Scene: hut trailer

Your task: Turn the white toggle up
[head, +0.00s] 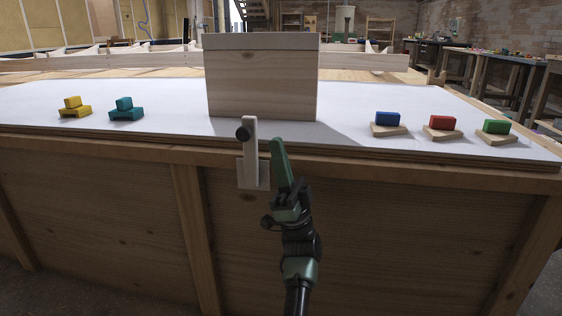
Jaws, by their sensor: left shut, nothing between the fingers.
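The toggle (250,150) is a pale, narrow upright bar at the front edge of the table, with a dark round knob (242,133) at its upper left. Its lower end meets a pale plate (244,176) on the table's wooden front. My left gripper (277,146) is green and shut, with nothing in it. It points upward just right of the toggle, and a narrow gap shows between them in the picture. I cannot tell their difference in depth. My right gripper is out of view.
A wooden box (262,80) stands on the white tabletop (165,92) behind the toggle. Yellow (75,110) and teal (126,112) blocks lie left. Blue (388,119), red (442,123) and green (496,127) blocks sit on wooden bases at right.

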